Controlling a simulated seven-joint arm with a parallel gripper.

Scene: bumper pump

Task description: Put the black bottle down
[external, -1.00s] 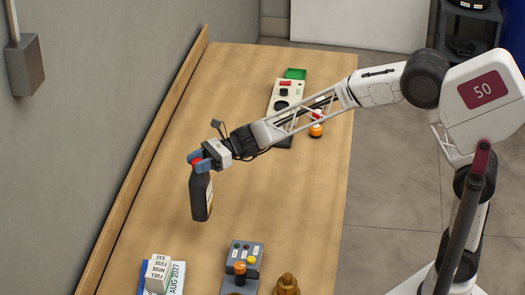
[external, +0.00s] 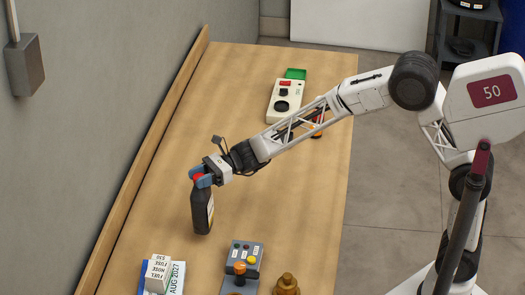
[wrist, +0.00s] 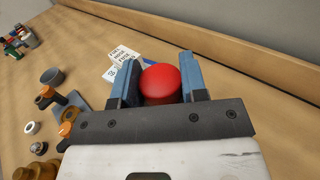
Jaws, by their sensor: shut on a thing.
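The black bottle (external: 202,208) with a red cap is upright at the left part of the wooden table, in the external view. My gripper (external: 202,180) is shut on its red cap from above. In the wrist view the red cap (wrist: 160,84) sits between the two blue fingers of my gripper (wrist: 158,82), and the bottle's body is hidden below it. The bottle's base is at or close to the table top; I cannot tell if it touches.
A grey control box (external: 242,262) with a joystick stands in front of the bottle. White boxes (external: 158,272) lie on a blue-edged item at front left. A brass-coloured part (external: 287,285) stands at the front edge of view. A pale device (external: 286,100) is farther back. The table's middle is clear.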

